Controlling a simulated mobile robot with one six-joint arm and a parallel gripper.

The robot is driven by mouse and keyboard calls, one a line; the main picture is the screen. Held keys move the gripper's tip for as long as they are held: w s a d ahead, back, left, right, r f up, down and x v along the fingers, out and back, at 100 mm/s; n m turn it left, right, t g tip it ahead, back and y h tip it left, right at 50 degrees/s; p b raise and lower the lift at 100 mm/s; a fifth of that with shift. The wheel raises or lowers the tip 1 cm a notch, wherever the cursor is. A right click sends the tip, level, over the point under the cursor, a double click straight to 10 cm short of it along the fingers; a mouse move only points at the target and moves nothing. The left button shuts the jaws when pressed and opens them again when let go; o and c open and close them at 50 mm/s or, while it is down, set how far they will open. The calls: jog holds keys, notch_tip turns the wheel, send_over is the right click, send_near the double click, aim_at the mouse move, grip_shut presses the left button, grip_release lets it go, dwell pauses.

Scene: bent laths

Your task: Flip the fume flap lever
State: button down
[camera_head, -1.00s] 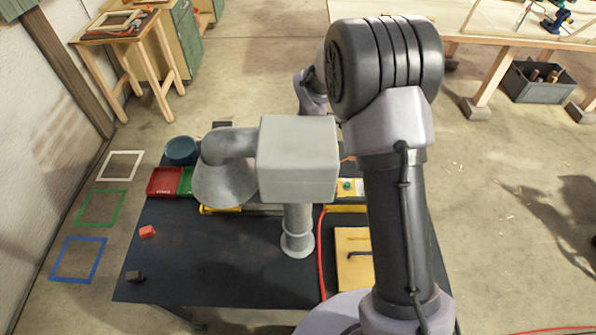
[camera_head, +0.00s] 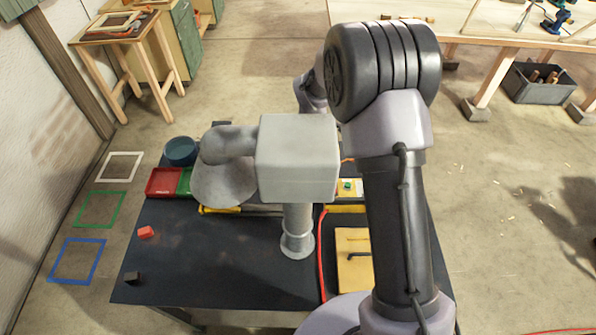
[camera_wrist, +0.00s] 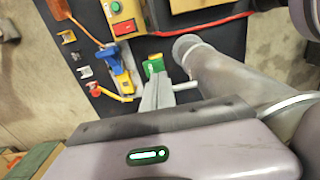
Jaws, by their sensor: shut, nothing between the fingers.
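The grey fume extractor stands on the dark bench, with a round hood (camera_head: 224,182), a box (camera_head: 297,158) and an upright pipe (camera_head: 298,230). In the wrist view its grey pipe (camera_wrist: 212,70) runs close to the right of my gripper (camera_wrist: 158,80). My gripper is shut and empty, its fingers pointing up the picture. A short pale bar (camera_wrist: 186,87), possibly the flap lever, sticks out beside the fingers toward the pipe; I cannot tell whether they touch. A small green and yellow piece (camera_wrist: 153,65) shows just beyond the fingertips. My gripper is hidden in the head view.
A button box (camera_wrist: 122,15) and a blue and yellow tool (camera_wrist: 115,65) lie beyond my gripper. A red cable (camera_head: 321,255) crosses the bench beside a wooden board (camera_head: 354,272). A red block (camera_head: 146,232) and a black block (camera_head: 133,277) lie on the open left side.

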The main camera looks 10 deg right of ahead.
jog(key=shift+f+b, duration=0.35)
jog(key=shift+f, duration=0.25)
notch_tip(320, 180, up, 7)
jog(key=p, duration=0.5)
jog(key=shift+r+p, duration=0.15)
jog(key=shift+p, duration=0.2)
jog(key=shift+d, duration=0.1)
